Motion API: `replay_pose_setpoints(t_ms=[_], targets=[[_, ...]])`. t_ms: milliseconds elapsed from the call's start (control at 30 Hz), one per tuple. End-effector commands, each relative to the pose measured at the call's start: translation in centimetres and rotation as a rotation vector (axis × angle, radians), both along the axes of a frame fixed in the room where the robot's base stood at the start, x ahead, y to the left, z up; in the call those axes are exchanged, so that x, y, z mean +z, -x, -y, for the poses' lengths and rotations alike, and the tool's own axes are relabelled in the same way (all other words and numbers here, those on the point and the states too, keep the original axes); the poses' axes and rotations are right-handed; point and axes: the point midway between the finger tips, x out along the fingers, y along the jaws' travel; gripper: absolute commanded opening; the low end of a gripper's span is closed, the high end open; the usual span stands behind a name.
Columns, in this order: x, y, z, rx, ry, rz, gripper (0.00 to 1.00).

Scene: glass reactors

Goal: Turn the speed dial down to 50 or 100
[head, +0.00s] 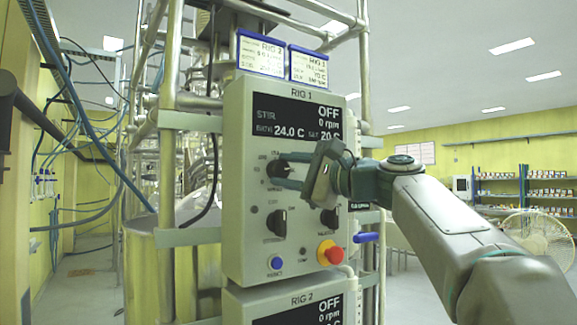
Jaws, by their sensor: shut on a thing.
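The RIG 1 control box (233,215) is a pale panel with a dark display (297,119). The display reads STIR OFF, 0 rpm, 24.0 C and 20 C. The speed dial (274,169) is a black knob at the upper left below the display, with small scale marks around it, too small to read surely. My gripper (284,174) comes from the right and is shut on the speed dial. Its fingers cover the dial's right side, and its pointer direction cannot be told.
Below sit two more black knobs, left (277,222) and right (329,217), a blue button (276,263) and a red emergency button (330,252). A second box, RIG 2 (238,305), is underneath. Metal pipes (166,100) frame the panel. Open floor lies to the right.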

Motion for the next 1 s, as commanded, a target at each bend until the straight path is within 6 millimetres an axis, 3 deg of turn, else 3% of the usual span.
replay_pose_setpoints(t_ms=[1000], targets=[[0.64,0.13,-0.23,0.004,0.802,0.539,0.14]])
